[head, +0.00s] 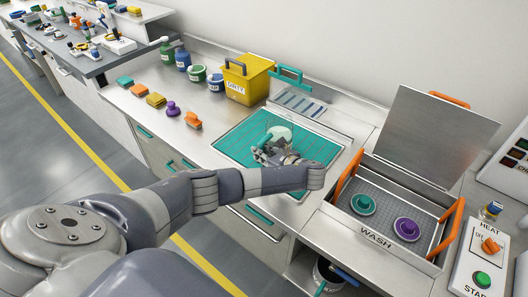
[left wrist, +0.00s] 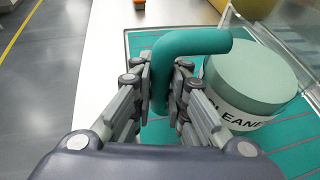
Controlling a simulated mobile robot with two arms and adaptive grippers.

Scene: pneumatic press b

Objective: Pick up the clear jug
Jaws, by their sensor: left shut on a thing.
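The clear jug (head: 281,132) stands on the teal mat (head: 232,146), with pale green contents showing. In the left wrist view the jug (left wrist: 250,82) bears a label reading "CLEANE", the rest cut off or hidden, and has a thick teal handle (left wrist: 190,42). My left gripper (head: 265,150) is at the jug's near left side. In the left wrist view its fingers (left wrist: 161,80) are closed around the upright part of the teal handle. The jug's lower part is partly hidden by the gripper in the head view. My right gripper is not in view.
A yellow bin marked "DIRTY" (head: 246,80) stands behind the mat. Several bottles and coloured blocks sit along the left counter.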

